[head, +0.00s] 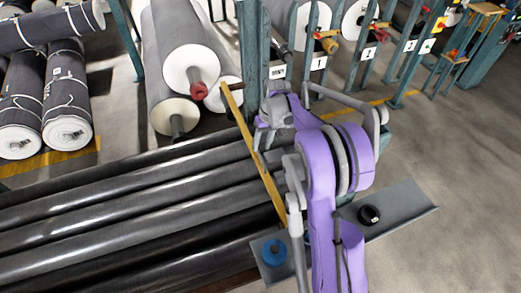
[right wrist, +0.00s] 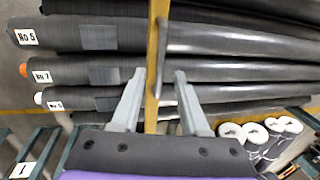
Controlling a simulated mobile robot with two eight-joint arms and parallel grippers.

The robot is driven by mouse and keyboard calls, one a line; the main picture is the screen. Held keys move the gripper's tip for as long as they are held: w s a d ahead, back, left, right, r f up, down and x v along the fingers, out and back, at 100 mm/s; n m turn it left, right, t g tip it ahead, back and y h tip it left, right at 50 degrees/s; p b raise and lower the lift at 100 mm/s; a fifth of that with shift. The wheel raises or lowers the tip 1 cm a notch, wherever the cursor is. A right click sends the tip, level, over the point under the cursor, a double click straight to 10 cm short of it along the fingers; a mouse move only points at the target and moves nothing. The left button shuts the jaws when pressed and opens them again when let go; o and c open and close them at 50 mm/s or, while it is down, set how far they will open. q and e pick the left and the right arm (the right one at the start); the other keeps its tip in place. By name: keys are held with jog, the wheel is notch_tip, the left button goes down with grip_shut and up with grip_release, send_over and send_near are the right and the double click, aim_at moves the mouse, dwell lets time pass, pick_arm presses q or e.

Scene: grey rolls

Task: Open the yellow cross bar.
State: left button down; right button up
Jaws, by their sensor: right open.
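The yellow cross bar (head: 238,112) slants across the near ends of the long dark rolls in the head view. In the right wrist view the yellow cross bar (right wrist: 152,70) stands upright in the picture, with a thin grey rod (right wrist: 161,55) along it. My right gripper (head: 270,160), on the purple arm, is at the middle of the bar. In the right wrist view my right gripper (right wrist: 160,74) is open, its fingers on either side of the bar with gaps to both. My arm hides part of the bar in the head view. My left gripper is not in view.
Long dark rolls (head: 120,200) lie beside the bar. A teal post (head: 250,55) stands behind it. A grey plate (head: 405,208) with a blue ring (head: 274,252) and a black ring (head: 369,215) lies near my arm.

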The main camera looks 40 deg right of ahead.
aim_at(259, 154)
jog(key=shift+w+a+f, duration=0.1)
jog(key=shift+a+f, duration=0.05)
jog(key=shift+f, duration=0.65)
jog(key=shift+a+f, duration=0.15)
jog(key=shift+f, duration=0.6)
jog(key=shift+c, duration=0.2)
grip_shut()
